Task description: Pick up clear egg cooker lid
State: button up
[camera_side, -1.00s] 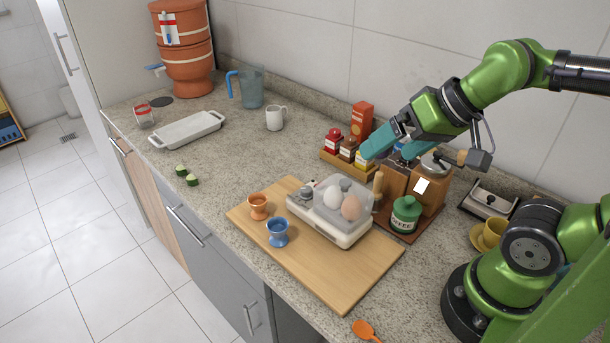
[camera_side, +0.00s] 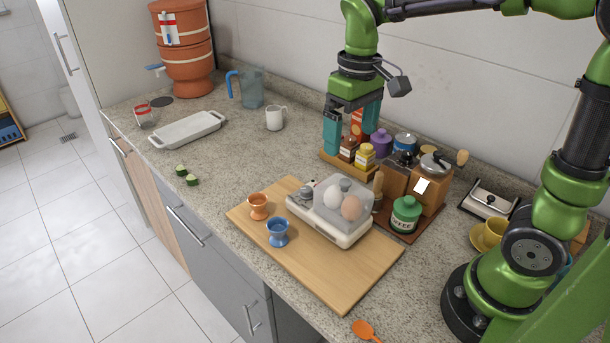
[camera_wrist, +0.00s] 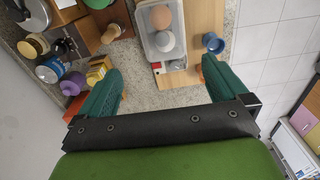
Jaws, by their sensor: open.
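The clear egg cooker lid (camera_side: 347,187) sits on the white egg cooker (camera_side: 352,234) on a wooden board, with a white and a brown egg showing through it. In the wrist view the clear lid (camera_wrist: 159,45) is at the top centre, ahead of and between my fingers. My gripper (camera_side: 349,140) is open and empty, pointing down above the spice jars, behind and higher than the lid. Both teal fingers also show in the wrist view (camera_wrist: 158,80), wide apart, with nothing between them.
An orange egg cup (camera_side: 258,206) and a blue egg cup (camera_side: 277,232) stand left of the cooker on the board (camera_side: 335,280). Counter left of the board is mostly clear.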

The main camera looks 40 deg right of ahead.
aim_at(348, 181)
jog(key=f, duration=1)
jog(key=shift+s+a+f, duration=0.1)
jog(key=shift+s+f, duration=0.1)
jog(key=shift+f, duration=0.15)
jog(key=shift+w+a+f, duration=0.1)
jog(key=shift+a+f, duration=0.05)
jog(key=shift+f, duration=1.4)
jog(key=shift+a+f, duration=0.1)
jog(key=shift+f, duration=1.45)
jog(key=c, duration=0.8)
jog(key=shift+o, duration=0.2)
jog(key=shift+r, duration=0.1)
